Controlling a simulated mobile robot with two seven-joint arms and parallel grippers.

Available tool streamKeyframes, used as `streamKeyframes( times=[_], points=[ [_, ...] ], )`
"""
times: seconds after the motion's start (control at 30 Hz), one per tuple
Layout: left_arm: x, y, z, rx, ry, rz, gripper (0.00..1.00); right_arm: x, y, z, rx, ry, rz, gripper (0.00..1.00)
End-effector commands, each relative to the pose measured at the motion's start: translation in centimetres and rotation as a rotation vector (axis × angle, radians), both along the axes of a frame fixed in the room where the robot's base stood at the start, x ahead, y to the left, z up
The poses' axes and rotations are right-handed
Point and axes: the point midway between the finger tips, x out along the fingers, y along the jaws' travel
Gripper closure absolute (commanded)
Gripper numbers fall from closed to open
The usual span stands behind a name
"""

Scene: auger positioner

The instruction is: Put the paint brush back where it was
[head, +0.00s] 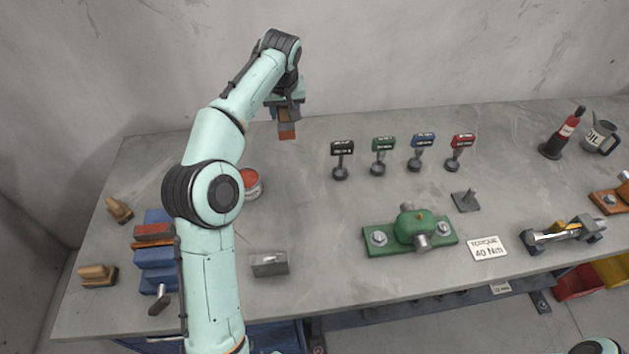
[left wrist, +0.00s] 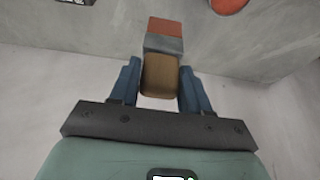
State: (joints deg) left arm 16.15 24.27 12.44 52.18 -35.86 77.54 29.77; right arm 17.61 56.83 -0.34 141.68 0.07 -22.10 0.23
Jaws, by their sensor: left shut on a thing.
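My left gripper (head: 286,106) is at the back of the bench, towards the wall, and shut on the paint brush (head: 287,131). The brush hangs down with a brown handle, a grey band and a red end. In the left wrist view the left gripper (left wrist: 160,85) has the brown handle of the brush (left wrist: 163,45) between its two blue fingers, with the red end pointing away. The brush appears to be above the bench; whether its tip touches anything I cannot tell. An open paint can (head: 252,192) with red paint stands nearer, partly behind my left arm. My right gripper is out of view.
Signed holders in black (head: 341,158), green (head: 382,156), blue (head: 420,152) and red (head: 458,152) stand right of the brush. A green fixture (head: 410,232), grey block (head: 269,263) and blue vise (head: 155,258) stand nearer. The bench between can and holders is clear.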

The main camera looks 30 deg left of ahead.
Motion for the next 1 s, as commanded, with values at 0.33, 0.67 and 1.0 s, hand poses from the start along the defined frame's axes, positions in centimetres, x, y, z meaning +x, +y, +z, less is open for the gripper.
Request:
streamKeyframes(
  times=[0.33, 0.67, 1.0],
  points=[
    [-0.3, 0.2, -7.7, 0.001, 0.011, 0.005, 0.84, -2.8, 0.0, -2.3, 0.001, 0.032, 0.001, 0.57],
    [0.0, 0.1, -14.0, 0.000, 0.002, 0.005, 0.84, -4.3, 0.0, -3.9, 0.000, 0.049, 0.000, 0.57],
    [-0.1, 0.1, -18.3, 0.001, 0.005, 0.005, 0.84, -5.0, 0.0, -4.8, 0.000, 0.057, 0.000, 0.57]
  ],
)
